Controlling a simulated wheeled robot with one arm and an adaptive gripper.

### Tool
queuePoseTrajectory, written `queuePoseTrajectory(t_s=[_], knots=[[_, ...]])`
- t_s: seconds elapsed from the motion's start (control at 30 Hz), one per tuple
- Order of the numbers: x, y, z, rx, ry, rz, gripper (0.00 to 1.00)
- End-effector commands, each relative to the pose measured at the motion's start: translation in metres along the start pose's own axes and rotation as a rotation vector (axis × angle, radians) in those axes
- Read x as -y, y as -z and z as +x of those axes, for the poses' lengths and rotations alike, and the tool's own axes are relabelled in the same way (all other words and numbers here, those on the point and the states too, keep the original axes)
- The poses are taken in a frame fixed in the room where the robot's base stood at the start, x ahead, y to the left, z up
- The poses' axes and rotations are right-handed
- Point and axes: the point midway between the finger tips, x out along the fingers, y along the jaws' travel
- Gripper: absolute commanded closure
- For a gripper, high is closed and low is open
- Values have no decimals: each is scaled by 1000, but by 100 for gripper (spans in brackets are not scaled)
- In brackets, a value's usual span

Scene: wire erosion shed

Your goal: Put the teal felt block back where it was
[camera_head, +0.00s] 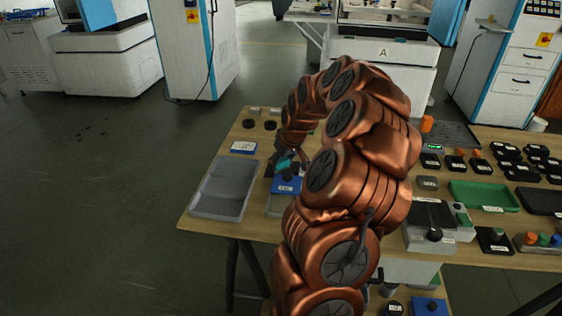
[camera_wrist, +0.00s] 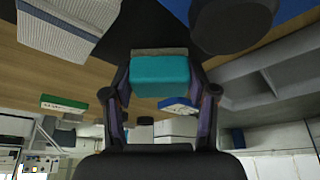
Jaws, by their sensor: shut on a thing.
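The teal felt block (camera_wrist: 160,76) is between the two fingers of my gripper (camera_wrist: 160,90) in the wrist view, and the fingers are shut on it. A greyish layer shows along one edge of the block. In the head view a bit of the teal block (camera_head: 284,164) shows at my gripper (camera_head: 282,158), just above a blue box with a dark knob (camera_head: 288,186) near the table's left part. My arm hides much of the table behind it. I cannot tell whether the block touches anything below.
A grey two-part tray (camera_head: 223,207) lies left of my gripper on the wooden table (camera_head: 190,216). A blue-and-white box (camera_head: 243,147) and small black pieces (camera_head: 249,124) lie farther back. On the right are a green tray (camera_head: 483,196), a control box (camera_head: 430,240) and several black items.

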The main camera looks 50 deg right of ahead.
Motion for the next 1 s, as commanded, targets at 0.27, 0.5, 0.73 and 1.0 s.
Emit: queuePoseTrajectory(t_s=[0.27,0.5,0.73,1.0], knots=[[0,-1,2,0,0,0,75],[0,-1,3,1,1,0,24],[0,-1,3,1,1,0,17],[0,1,-3,0,0,0,17]])
